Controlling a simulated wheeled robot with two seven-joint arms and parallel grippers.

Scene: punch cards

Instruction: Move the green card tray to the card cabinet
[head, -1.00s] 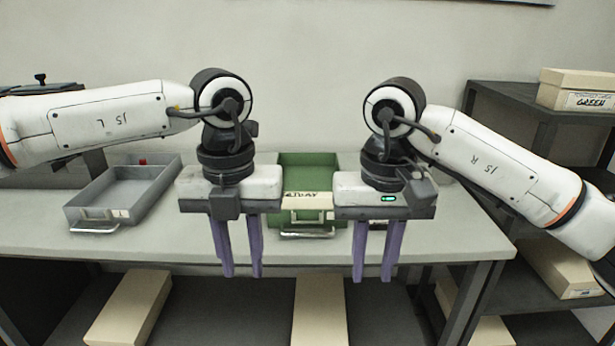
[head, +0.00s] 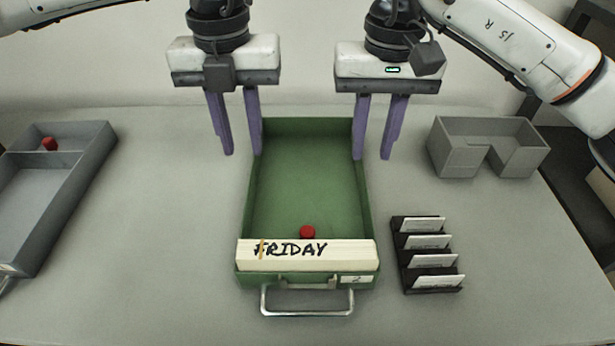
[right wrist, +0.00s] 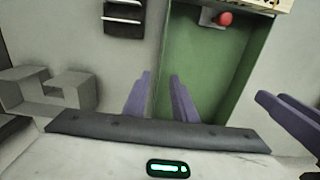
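The green card tray (head: 305,180) lies on the table in the middle of the head view, with a metal handle at its near end. It holds a cream card block marked FRIDAY (head: 307,255) and a red round piece (head: 307,232). My left gripper (head: 242,154) is open at the tray's left wall. My right gripper (head: 372,158) is open at its right wall. In the right wrist view, the right fingers (right wrist: 162,80) appear on either side of the wall of the green tray (right wrist: 208,60). Contact cannot be told. No card cabinet is clearly identifiable.
A grey tray (head: 70,185) with a red piece lies at left. A grey notched holder (head: 485,145) and a black rack (head: 425,262) with several white cards stand right of the green tray. Dark shelving (head: 597,30) shows at the right edge. Bare table separates the trays.

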